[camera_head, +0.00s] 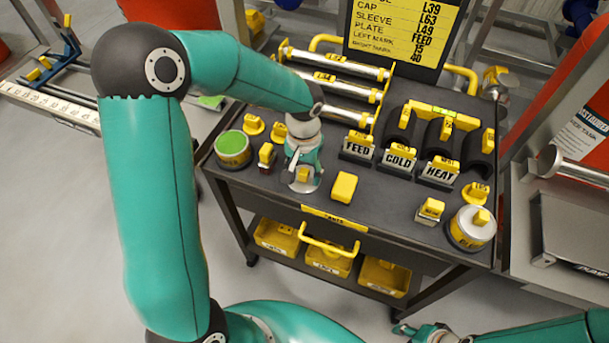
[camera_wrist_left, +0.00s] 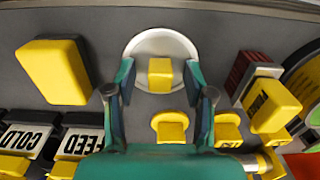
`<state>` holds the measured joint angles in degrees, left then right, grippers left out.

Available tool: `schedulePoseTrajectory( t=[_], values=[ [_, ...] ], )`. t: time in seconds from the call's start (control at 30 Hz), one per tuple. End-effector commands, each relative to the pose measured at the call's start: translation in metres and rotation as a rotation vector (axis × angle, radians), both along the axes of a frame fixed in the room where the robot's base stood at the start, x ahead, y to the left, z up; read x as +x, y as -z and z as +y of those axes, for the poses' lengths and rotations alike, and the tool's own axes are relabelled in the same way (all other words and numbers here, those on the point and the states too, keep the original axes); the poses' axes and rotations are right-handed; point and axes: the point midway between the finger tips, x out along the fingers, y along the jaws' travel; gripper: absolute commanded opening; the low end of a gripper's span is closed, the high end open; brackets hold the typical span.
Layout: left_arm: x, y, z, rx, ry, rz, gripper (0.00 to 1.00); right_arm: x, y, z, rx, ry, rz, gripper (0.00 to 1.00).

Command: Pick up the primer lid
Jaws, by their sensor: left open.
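The primer lid appears to be the round white disc (camera_wrist_left: 133,50) with a yellow square knob, lying flat on the dark cart top. In the head view, its pale rim (camera_head: 305,189) and yellow knob show just below my left gripper (camera_head: 303,165). In the wrist view, my left gripper (camera_wrist_left: 158,76) is open, with one finger on each side of the knob and a gap at both sides. I cannot tell the height of the fingertips above the lid. Part of my right gripper (camera_head: 405,329) shows at the bottom edge; its jaws are unclear.
An open can with green contents (camera_head: 233,149) stands left of the lid. A yellow block (camera_head: 344,187) lies to its right. Label stands FEED (camera_head: 357,146), COLD (camera_head: 398,160) and HEAT (camera_head: 440,171) stand behind. A lidded can (camera_head: 472,228) stands at the front right.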

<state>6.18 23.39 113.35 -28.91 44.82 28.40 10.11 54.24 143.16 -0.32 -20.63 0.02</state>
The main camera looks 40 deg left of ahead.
Motion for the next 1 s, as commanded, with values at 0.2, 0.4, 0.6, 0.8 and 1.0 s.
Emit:
schedulePoseTrajectory(
  t=[0.2, 0.4, 0.6, 0.8, 1.0],
  values=[
    [0.0001, 0.0005, 0.0001, 0.000, -0.001, 0.000, 0.51, 0.0000, 0.0000, 0.0000, 0.000, 0.000, 0.000, 0.40],
    [0.0000, 0.0005, 0.0001, 0.000, -0.001, 0.000, 0.18, 0.0000, 0.0000, 0.0000, 0.000, 0.000, 0.000, 0.40],
    [-0.0003, 0.0008, -0.0001, 0.000, 0.000, 0.001, 0.00, -0.0001, 0.0001, 0.0000, 0.000, 0.000, 0.000, 0.40],
    [-0.0005, 0.0009, -0.0002, 0.000, 0.000, 0.002, 0.00, 0.0000, 0.0002, 0.0000, 0.000, 0.000, 0.000, 0.40],
    [0.0001, -0.0071, 0.0000, 0.001, 0.000, 0.000, 0.00, 0.0000, 0.0000, 0.0000, 0.000, 0.000, 0.000, 0.40]
  ],
)
